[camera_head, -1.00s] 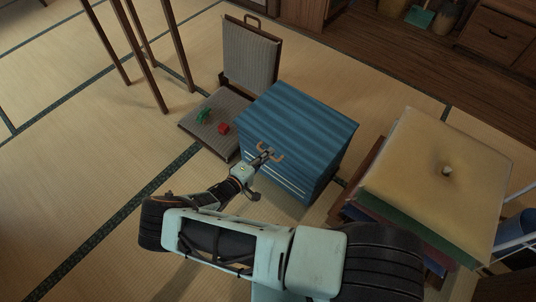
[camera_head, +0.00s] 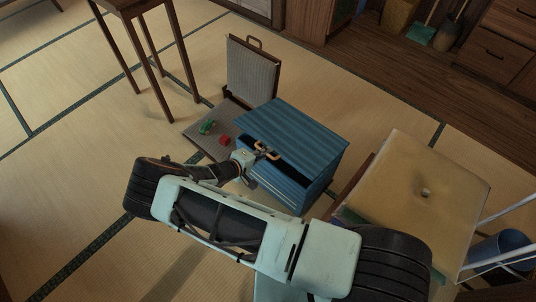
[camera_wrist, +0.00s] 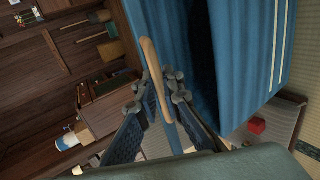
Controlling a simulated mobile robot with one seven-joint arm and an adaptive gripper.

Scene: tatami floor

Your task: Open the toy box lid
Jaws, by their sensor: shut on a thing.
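The toy box (camera_head: 285,187) is blue and stands on the tatami, with pale lines on its front. Its blue striped lid (camera_head: 300,130) is partly raised, and a dark gap shows along the near edge. My gripper (camera_head: 262,150) is shut on the lid's tan handle (camera_head: 272,153) at that edge. In the wrist view, the handle (camera_wrist: 150,58) runs between the fingers of my gripper (camera_wrist: 157,88). There the lid (camera_wrist: 172,30) and the box body (camera_wrist: 250,45) stand apart with a dark opening between them. The box's inside is too dark to make out.
A legless floor chair (camera_head: 252,72) stands left of the box, with a green toy (camera_head: 206,127) and a red block (camera_head: 225,140) on its seat. Stacked cushions (camera_head: 430,165) lie close on the right. A wooden stand (camera_head: 137,50) is at the upper left.

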